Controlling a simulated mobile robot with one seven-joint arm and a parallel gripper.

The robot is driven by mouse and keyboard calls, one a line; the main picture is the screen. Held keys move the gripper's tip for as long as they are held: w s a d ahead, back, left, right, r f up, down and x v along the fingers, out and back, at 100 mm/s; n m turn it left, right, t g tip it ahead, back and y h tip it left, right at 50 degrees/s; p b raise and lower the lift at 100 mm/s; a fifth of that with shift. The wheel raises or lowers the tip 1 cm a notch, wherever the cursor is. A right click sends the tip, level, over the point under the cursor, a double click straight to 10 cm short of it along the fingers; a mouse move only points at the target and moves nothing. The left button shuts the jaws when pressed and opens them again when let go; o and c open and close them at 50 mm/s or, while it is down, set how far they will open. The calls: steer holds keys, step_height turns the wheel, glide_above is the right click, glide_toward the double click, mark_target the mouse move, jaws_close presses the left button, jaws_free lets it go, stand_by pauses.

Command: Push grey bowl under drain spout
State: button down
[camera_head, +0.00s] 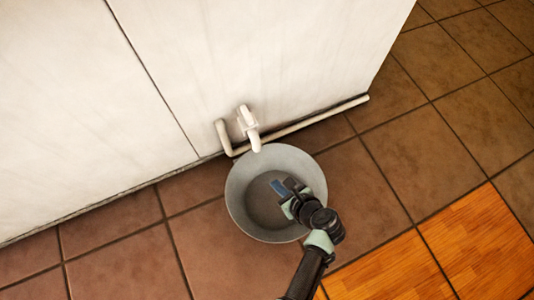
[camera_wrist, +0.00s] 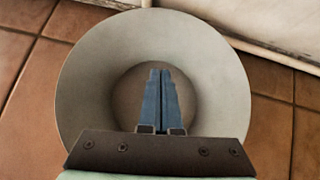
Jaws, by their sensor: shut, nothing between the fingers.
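The grey bowl (camera_head: 240,188) stands upright on the tiled floor close to the white cabinet wall. The drain spout (camera_head: 250,128) comes out low on the wall, and its tip appears over the bowl's back rim in the head view. My gripper (camera_head: 277,187) is over the bowl's opening, with its blue fingers pointing down into it. In the wrist view the bowl (camera_wrist: 85,85) surrounds the gripper (camera_wrist: 159,72), whose two fingers are shut together with nothing between them. I cannot tell whether the fingers touch the bowl's inside.
A pale pipe (camera_head: 310,120) runs along the foot of the white wall (camera_head: 250,55). Brown floor tiles (camera_head: 415,150) are clear to the right and left of the bowl. Orange wooden flooring (camera_head: 480,245) lies at the lower right.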

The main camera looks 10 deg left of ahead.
mark_target(253, 163)
steer(key=b+x, duration=0.6)
steer(key=x, duration=0.2)
steer(key=shift+w+f, duration=0.1)
steer(key=shift+f, duration=0.3)
steer(key=w+a+b, duration=0.2)
steer(key=shift+a+b, duration=0.15)
steer(key=shift+b, duration=0.2)
steer(key=shift+w+a+r, duration=0.2)
steer(key=shift+w+a, duration=0.2)
steer(key=shift+a, duration=0.05)
